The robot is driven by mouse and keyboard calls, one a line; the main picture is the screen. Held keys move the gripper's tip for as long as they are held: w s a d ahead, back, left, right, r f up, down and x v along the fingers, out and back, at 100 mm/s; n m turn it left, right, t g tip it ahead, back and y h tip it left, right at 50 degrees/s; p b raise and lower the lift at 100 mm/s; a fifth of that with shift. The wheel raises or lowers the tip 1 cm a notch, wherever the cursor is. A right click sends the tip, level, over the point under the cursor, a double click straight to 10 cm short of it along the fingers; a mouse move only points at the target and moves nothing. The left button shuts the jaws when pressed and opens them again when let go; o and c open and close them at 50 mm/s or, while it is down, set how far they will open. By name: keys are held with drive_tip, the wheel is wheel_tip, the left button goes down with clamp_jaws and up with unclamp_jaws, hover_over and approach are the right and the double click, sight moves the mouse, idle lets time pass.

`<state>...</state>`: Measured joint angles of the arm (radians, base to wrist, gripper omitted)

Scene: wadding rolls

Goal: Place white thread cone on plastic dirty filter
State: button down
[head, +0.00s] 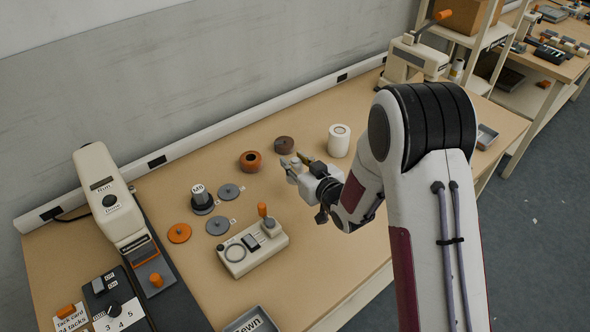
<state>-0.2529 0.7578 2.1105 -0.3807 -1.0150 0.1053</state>
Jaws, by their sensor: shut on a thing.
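A white cylinder (339,141) with a round hole in its top, perhaps the white thread cone, stands upright on the bench behind my gripper. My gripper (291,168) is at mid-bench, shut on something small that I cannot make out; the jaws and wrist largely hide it. I cannot tell for sure which thing is the plastic dirty filter. Flat round pieces lie to the left: a grey disc (229,191), a second grey disc (217,225) and an orange disc (179,233). A brown ring (250,161) and a dark brown round piece (284,145) lie just beyond my gripper.
A dark-based weight (201,201) stands among the discs. A pale device with an orange knob (252,247) sits in front of them. A tall machine (113,200) stands at left, a grey tray (252,322) at the front edge. Bare wood lies right of the device.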

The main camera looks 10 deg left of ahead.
sight(295, 159)
drive_tip(key=shift+r, duration=2.05)
drive_tip(key=shift+r, duration=0.1)
drive_tip(key=shift+r, duration=0.85)
wheel_tip(295, 159, up, 12)
drive_tip(key=w+d+m+t+h, duration=0.1)
drive_tip(key=w+d+m+h, duration=0.1)
drive_tip(key=w+d, duration=0.45)
drive_tip(key=w+d+m+h, duration=0.1)
drive_tip(key=w+d+h, duration=0.15)
drive_tip(key=d, duration=0.75)
drive_tip(key=w+d+m+t+h, duration=0.1)
drive_tip(key=w+d+m+h, duration=0.1)
drive_tip(key=w+d, duration=0.45)
drive_tip(key=w+d+m+h, duration=0.2)
drive_tip(key=d+m+h, duration=0.25)
drive_tip(key=d, duration=2.05)
drive_tip(key=f, duration=0.5)
drive_tip(key=shift+a+f, duration=0.2)
drive_tip(key=shift+a, duration=0.1)
